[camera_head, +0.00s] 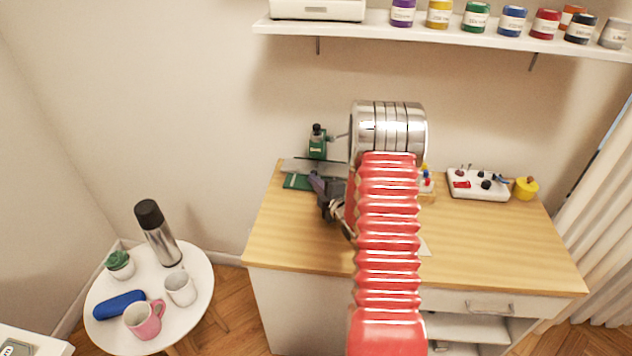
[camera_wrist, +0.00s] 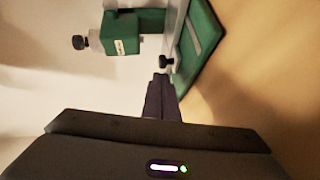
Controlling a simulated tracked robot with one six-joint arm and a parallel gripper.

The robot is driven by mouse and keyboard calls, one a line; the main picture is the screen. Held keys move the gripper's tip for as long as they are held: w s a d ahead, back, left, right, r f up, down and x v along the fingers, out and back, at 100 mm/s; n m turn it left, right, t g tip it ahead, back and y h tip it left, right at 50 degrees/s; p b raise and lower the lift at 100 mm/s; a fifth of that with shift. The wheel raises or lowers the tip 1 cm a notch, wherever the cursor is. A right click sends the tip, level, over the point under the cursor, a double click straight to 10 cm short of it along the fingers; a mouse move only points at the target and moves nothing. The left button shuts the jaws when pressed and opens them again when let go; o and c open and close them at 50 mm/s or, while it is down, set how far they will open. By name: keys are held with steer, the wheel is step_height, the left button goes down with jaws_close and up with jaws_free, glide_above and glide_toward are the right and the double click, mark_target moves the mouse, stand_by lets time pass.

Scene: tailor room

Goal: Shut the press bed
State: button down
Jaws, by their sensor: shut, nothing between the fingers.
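The press stands at the back left of the wooden table, a green block (camera_head: 318,146) with a black knob on top. It also shows in the wrist view as a green block (camera_wrist: 122,33). Below it lie a grey plate (camera_head: 300,166) and a green base (camera_head: 296,182); the base also shows in the wrist view (camera_wrist: 203,48). A small black knob (camera_wrist: 166,62) is at the plate's near edge. My gripper (camera_head: 314,177) is shut and empty, its tips (camera_wrist: 161,78) just by this small knob; I cannot tell if they touch. My arm hides part of the press's right side.
A white tray (camera_head: 462,194) with small items and a yellow pot (camera_head: 525,188) stand at the table's right. A shelf (camera_head: 400,27) with several jars hangs above. A round white table (camera_head: 205,300) with a flask and mugs stands left. The table's front left is clear.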

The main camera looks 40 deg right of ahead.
steer(key=shift+s+a+r, duration=0.2)
steer(key=shift+s+a, duration=0.5)
steer(key=shift+a, duration=0.35)
steer(key=v, duration=1)
steer(key=shift+s, duration=0.15)
steer(key=shift+r, duration=0.1)
steer(key=shift+w+a+r, duration=0.2)
steer(key=shift+w+r, duration=0.1)
steer(key=shift+w, duration=0.05)
steer(key=s+a+r+m+g, duration=0.1)
steer(key=a+r+m+g, duration=0.55)
steer(key=a+r, duration=0.55)
steer(key=s+a+r+m+g+y, duration=0.1)
steer(key=s+a+r+m, duration=0.3)
steer(key=s+a, duration=0.4)
steer(key=s+a+r+m+g+y, duration=0.1)
steer(key=s+a+r+m+g, duration=0.2)
steer(key=s+a, duration=0.6)
steer(key=s+r+m, duration=0.1)
steer(key=s, duration=0.3)
steer(key=shift+s+a+y, duration=0.15)
steer(key=shift+s+y, duration=0.15)
steer(key=shift+s, duration=0.1)
